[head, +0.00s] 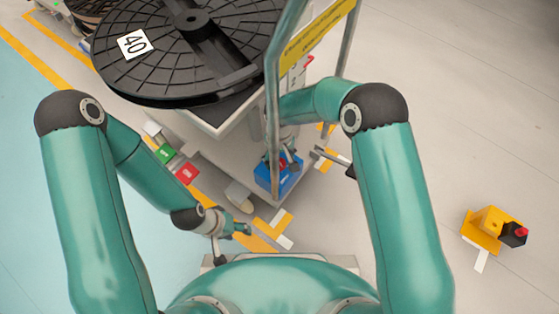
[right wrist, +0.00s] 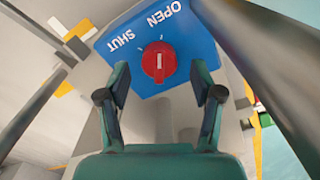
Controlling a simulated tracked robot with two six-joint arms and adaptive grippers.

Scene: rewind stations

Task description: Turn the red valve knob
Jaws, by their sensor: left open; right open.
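The red valve knob (right wrist: 159,62) sits on a blue panel (right wrist: 190,40) marked OPEN and SHUT, with a white line on its face upright in the right wrist view. My right gripper (right wrist: 160,80) is open, its two fingers on either side below the knob, with gaps to it. I cannot tell how far the fingertips are from the panel. In the head view the blue box (head: 266,180) stands low on the station, partly behind my right gripper (head: 286,160); the knob is hidden there. My left gripper (head: 240,229) is open and empty, away from the box.
A large black reel (head: 200,45) labelled 40 lies on the station at upper left. A grey post frame (head: 272,110) with a yellow sign (head: 312,35) rises beside my right arm. A yellow box with a red button (head: 490,222) stands on the floor at right. Floor around it is clear.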

